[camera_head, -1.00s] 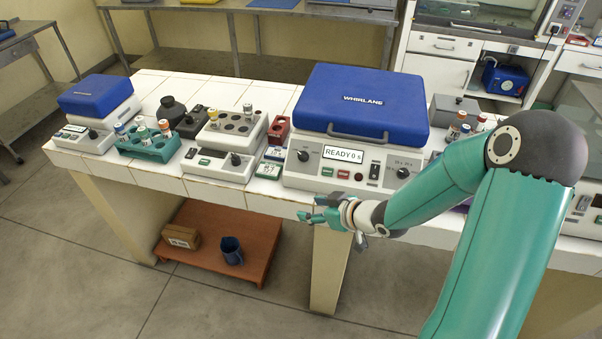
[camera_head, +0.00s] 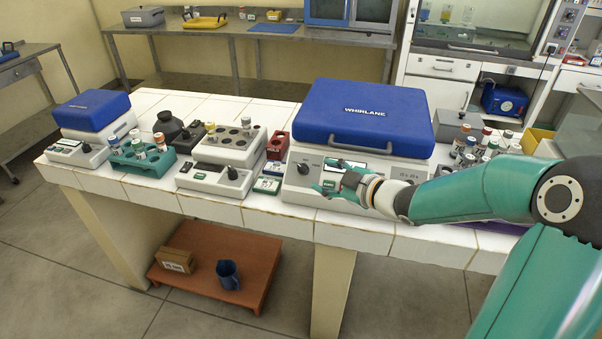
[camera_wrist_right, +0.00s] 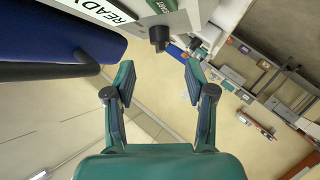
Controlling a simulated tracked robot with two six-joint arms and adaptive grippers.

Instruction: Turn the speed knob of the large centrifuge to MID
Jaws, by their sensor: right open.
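The large centrifuge has a closed blue lid (camera_head: 362,115) marked WHIRLANE and a light front panel. A dark round knob (camera_head: 303,168) is at the panel's left side. Its setting is too small to read. My right gripper (camera_head: 328,178) is in front of the panel, just right of that knob and apart from it, and covers part of the display and buttons. In the wrist view my right gripper (camera_wrist_right: 158,78) is open and empty. A dark knob (camera_wrist_right: 160,37) lies beyond the fingertips, near the READY display (camera_wrist_right: 105,10). My left gripper is not in view.
A small centrifuge (camera_head: 92,110), a teal tube rack (camera_head: 142,163) and a grey tube block device (camera_head: 215,180) stand to the left. A red block (camera_head: 279,140) is close to the large centrifuge. Vials stand at its right. The white tiled front edge (camera_head: 270,215) is clear.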

